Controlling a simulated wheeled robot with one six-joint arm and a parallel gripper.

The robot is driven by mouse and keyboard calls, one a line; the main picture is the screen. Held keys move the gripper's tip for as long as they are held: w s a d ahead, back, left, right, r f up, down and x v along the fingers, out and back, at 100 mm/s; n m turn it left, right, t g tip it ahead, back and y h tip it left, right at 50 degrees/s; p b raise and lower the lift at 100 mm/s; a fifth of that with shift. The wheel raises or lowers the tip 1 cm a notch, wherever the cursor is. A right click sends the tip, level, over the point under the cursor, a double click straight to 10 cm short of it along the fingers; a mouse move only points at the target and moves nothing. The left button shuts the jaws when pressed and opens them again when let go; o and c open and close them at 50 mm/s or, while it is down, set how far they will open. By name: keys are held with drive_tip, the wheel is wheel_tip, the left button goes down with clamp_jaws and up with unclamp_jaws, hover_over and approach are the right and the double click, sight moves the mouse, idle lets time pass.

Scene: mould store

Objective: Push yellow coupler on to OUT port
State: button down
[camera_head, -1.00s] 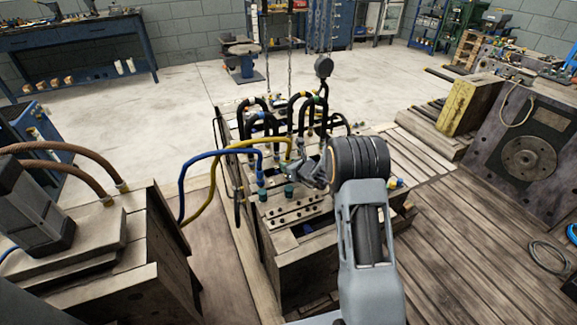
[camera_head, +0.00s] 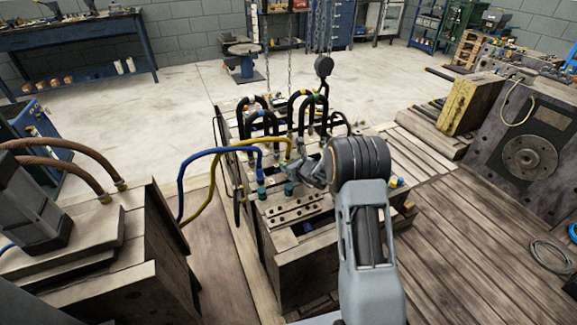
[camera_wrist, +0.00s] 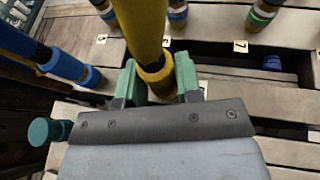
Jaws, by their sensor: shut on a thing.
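My gripper (camera_wrist: 160,85) has green finger pads, one on each side of the yellow coupler (camera_wrist: 155,75), and is shut on it. The yellow hose rises from the coupler to the top of the wrist view. In the head view my gripper (camera_head: 305,172) is above the block's top, at the end of the yellow hose (camera_head: 235,146). A teal round fitting (camera_wrist: 42,131) shows left of my gripper in the wrist view. The coupler's lower end is hidden, so I cannot tell whether it touches a port. No OUT label is readable.
A blue hose (camera_head: 190,168) with a blue coupler (camera_wrist: 85,75) is close on the left. Several black hoses (camera_head: 300,105) with coloured bands stand behind. Chains and a hook block (camera_head: 323,66) hang over the wooden-sided block. A slot (camera_wrist: 240,58) opens on the right.

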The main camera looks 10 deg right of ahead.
drive_tip(key=shift+f+b, duration=0.15)
drive_tip(key=shift+b, duration=0.2)
idle(0.3)
drive_tip(key=c, duration=0.7)
unclamp_jaws()
drive_tip(key=shift+s, duration=0.15)
drive_tip(key=p+v, duration=0.2)
drive_tip(key=v, duration=1.1)
drive_tip(key=shift+s+d+r, duration=0.15)
drive_tip(key=shift+r, duration=0.05)
